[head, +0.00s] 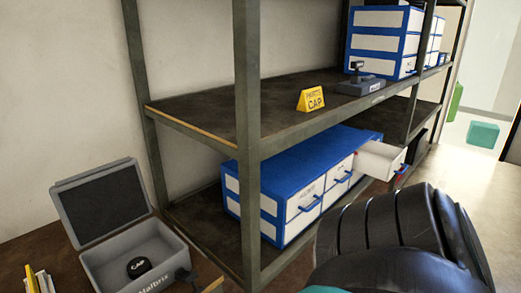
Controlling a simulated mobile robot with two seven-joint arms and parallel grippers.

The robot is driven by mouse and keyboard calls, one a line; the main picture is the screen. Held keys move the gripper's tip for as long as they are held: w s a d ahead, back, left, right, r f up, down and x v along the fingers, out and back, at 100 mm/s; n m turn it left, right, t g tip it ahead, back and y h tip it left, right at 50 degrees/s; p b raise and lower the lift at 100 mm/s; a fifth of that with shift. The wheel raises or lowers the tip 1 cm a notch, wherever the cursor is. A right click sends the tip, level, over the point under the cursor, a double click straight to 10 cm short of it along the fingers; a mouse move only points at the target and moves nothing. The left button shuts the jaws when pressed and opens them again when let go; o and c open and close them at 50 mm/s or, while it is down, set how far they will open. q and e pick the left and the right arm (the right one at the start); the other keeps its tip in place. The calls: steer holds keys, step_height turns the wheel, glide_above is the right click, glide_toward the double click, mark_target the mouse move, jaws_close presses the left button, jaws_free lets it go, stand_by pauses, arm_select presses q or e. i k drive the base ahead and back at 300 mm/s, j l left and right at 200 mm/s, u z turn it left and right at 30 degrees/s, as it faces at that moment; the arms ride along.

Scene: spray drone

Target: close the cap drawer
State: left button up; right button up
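A blue cabinet (300,155) with white drawer fronts sits on the lower shelf. One white drawer (379,160) at its upper right is pulled out; its front has a blue handle (399,171). I take this to be the cap drawer, but its label cannot be read. The other drawer fronts in view look shut. Below and right of the open drawer, a black ribbed part of my arm fills the lower right and hides part of the shelf. Neither gripper shows.
A dark metal shelf post (247,150) stands left of the cabinet's middle. An open grey case (130,250) holds a black cap (139,267) at lower left. A yellow cap sign (311,100) and a second blue drawer cabinet (382,40) stand on the upper shelf.

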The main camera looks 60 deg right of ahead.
mark_target(379, 161)
steer(key=z, duration=3.05)
steer(key=i+l+u, duration=0.2)
steer(key=i+l, duration=0.4)
steer(key=i, duration=0.3)
steer(key=i+l+u, duration=0.25)
steer(key=i+l, duration=0.5)
steer(key=i+u, duration=0.15)
steer(key=i, duration=0.75)
